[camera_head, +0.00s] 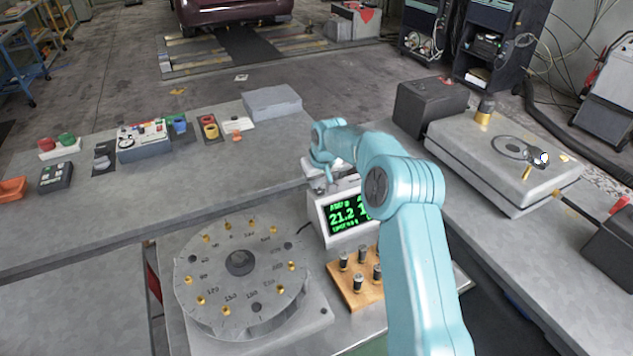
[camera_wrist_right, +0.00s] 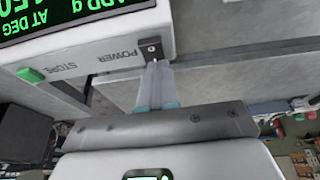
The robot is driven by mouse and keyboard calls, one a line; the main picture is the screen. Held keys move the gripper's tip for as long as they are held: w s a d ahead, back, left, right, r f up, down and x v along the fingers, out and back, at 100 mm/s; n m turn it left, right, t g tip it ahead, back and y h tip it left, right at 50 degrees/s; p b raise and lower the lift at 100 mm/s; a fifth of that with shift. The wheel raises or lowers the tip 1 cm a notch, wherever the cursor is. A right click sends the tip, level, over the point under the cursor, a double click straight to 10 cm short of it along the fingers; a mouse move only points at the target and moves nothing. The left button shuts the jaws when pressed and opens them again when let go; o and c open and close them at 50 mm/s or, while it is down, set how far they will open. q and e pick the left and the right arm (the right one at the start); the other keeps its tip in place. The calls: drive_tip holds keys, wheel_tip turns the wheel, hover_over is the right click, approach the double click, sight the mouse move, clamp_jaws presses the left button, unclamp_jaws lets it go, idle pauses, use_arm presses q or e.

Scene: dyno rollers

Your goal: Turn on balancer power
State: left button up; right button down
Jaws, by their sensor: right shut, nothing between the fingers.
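The balancer's display box (camera_head: 318,216) stands behind the round numbered disc (camera_head: 240,262), its screen lit with green figures. In the right wrist view its lit screen (camera_wrist_right: 70,15) appears upside down. A small power switch (camera_wrist_right: 151,48) sits on a dark plate beside the word POWER, with a green button (camera_wrist_right: 31,75) near STORE. My right gripper (camera_wrist_right: 154,68) is shut and empty, its tips at the switch; I cannot tell whether they touch it. In the head view the right gripper (camera_head: 322,177) is over the box's top left, partly hiding it. My left gripper is out of view.
A wooden block with several dark weights (camera_head: 345,285) stands right of the disc. Benches with button boxes (camera_head: 143,141) lie behind and left. A grey flat case (camera_head: 500,160) lies on the right bench. My right arm covers part of the screen.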

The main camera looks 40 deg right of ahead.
sight(320, 192)
drive_tip(key=shift+s+a+f, duration=0.15)
drive_tip(key=shift+s+f, duration=0.1)
drive_tip(key=shift+f, duration=0.35)
drive_tip(key=shift+s+a+f+b, duration=0.1)
drive_tip(key=shift+s+f+b, duration=0.25)
drive_tip(key=shift+b, duration=0.4)
drive_tip(key=shift+s+a+r, duration=0.1)
drive_tip(key=shift+s+r, duration=0.15)
drive_tip(key=shift+s, duration=0.2)
wheel_tip(320, 192, up, 5)
drive_tip(key=p, duration=0.2)
drive_tip(key=shift+r+p, duration=0.2)
drive_tip(key=shift+p, duration=0.1)
drive_tip(key=d+b+v, duration=0.1)
drive_tip(key=v, duration=0.8)
drive_tip(key=shift+w+a+r, duration=0.3)
drive_tip(key=shift+a+r, duration=0.1)
drive_tip(key=shift+r, duration=0.05)
